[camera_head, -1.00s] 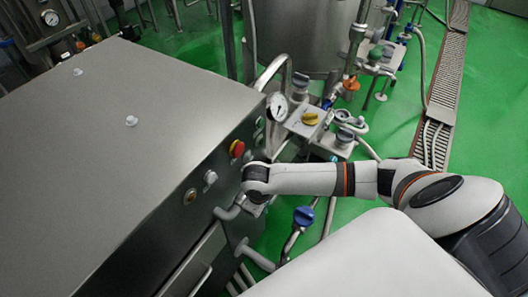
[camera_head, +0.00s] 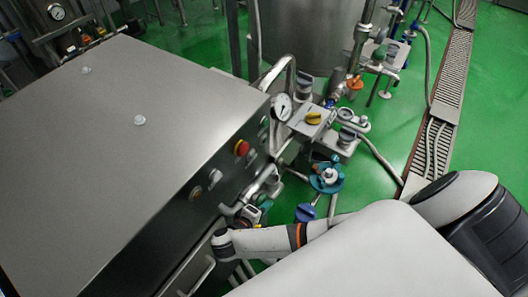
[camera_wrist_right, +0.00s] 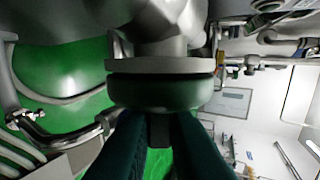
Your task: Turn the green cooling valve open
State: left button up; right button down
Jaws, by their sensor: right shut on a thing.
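The green valve (camera_wrist_right: 160,92) fills the middle of the right wrist view as a dark green round body under a grey disc. My right gripper (camera_wrist_right: 160,135) has its two dark fingers closed on a narrow part just below that body. In the head view, my right gripper (camera_head: 252,211) is low at the machine's front, by the pipes. A bit of green (camera_head: 266,205) shows beside it; the fingertips are hard to make out there. How far the valve is turned cannot be told. My left gripper is out of view.
A teal handwheel (camera_head: 327,178) and a blue valve knob (camera_head: 305,213) stand close to the right. A pressure gauge (camera_head: 282,106) sits above.

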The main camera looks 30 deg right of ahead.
jog(key=h+b, duration=0.1)
jog(key=f+t+h+b, duration=0.1)
jog(key=h+b, duration=0.1)
jog(key=shift+a+f, duration=0.1)
jog(key=shift+a, duration=0.05)
jog(key=shift+t+h+b, duration=0.6)
jog(key=shift+h+b, duration=0.4)
jog(key=shift+h, duration=0.1)
jog(key=c, duration=1.5)
grip_release()
jog(key=shift+o, duration=0.2)
